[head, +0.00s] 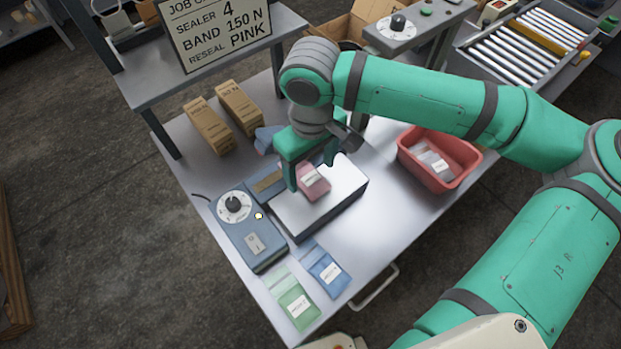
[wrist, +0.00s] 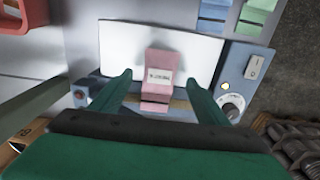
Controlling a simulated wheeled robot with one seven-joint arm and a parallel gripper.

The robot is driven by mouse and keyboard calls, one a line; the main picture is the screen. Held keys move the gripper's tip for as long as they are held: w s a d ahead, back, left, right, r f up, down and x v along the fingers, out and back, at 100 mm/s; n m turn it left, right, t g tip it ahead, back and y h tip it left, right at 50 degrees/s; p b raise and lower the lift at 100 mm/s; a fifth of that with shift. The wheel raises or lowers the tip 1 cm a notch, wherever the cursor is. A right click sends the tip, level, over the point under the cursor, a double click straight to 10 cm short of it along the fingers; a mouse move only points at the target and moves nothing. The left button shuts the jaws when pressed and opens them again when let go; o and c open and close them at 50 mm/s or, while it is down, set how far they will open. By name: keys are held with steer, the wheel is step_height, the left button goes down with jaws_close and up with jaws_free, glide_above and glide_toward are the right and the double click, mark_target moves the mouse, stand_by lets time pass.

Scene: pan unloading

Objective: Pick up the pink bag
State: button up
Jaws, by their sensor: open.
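The pink bag (head: 312,183) lies on the white top plate of the sealer, with a white printed label facing up. It also shows in the wrist view (wrist: 158,63), between and a little ahead of my two fingers. My gripper (head: 311,178) is open over the bag, one finger on each side. In the wrist view my gripper (wrist: 175,90) has clear gaps between both fingers and the bag. I cannot tell the height of the fingertips above the plate. The sealer (head: 340,205) has a blue control box (head: 246,232) with a dial at its left.
A green bag (head: 291,303) and a blue bag (head: 326,270) lie at the table's front. A red bin (head: 432,175) holding bags stands at the right. Two brown cartons (head: 222,115) stand behind. A job sign (head: 215,32) reads sealer 4, band 150 N, reseal pink.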

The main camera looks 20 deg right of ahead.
mark_target(311, 178)
steer(key=shift+f, duration=1.5)
steer(key=shift+c, duration=0.4)
steer(key=c, duration=1.2)
steer(key=shift+r, duration=0.1)
